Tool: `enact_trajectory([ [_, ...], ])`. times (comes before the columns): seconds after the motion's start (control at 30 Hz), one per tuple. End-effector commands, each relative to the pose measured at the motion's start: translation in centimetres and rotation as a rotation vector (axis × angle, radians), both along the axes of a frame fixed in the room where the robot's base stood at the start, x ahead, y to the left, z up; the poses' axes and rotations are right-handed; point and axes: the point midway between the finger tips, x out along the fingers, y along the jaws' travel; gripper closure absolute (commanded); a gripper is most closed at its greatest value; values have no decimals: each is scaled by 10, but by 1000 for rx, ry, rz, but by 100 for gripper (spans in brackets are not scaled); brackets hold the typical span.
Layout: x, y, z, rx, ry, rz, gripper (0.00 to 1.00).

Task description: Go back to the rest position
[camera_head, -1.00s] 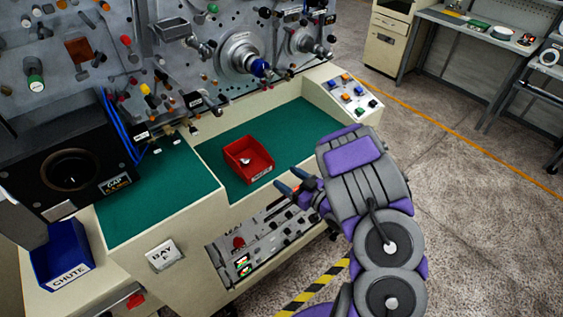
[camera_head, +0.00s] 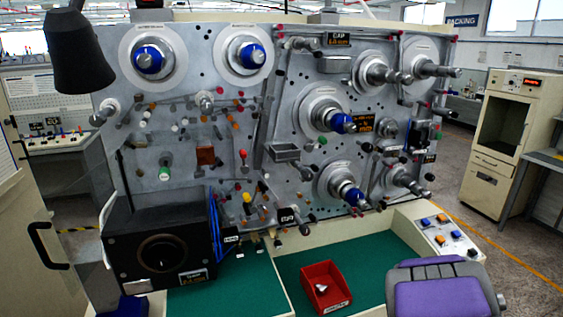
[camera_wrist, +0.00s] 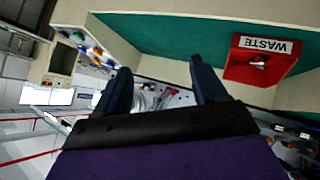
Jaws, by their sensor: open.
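My gripper shows in the wrist view (camera_wrist: 160,88) with two dark fingers spread apart and nothing between them. In the head view only the purple and grey arm shows at the bottom right, and the fingers are out of frame. In the wrist view the picture is turned over, and the red waste bin (camera_wrist: 258,72) appears to the right of the fingers, apart from them. The same bin (camera_head: 322,270) sits on the green work surface (camera_head: 372,258) in the head view, with a small pale piece inside.
The winding panel (camera_head: 225,150) stands behind the work surface, with several spindles, some with blue hubs. A black box with a round opening (camera_head: 160,240) is at the left. A button panel (camera_head: 440,233) is at the right. Open floor (camera_head: 500,250) lies beyond it.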

Motion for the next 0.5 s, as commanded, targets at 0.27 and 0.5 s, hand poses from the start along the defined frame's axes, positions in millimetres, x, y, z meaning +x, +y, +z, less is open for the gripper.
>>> enact_trajectory([
  [0.27, -66, 13, 41, 13, 196, -226, 29],
  [0.5, -147, 61, 60, 120, 412, -351, 29],
])
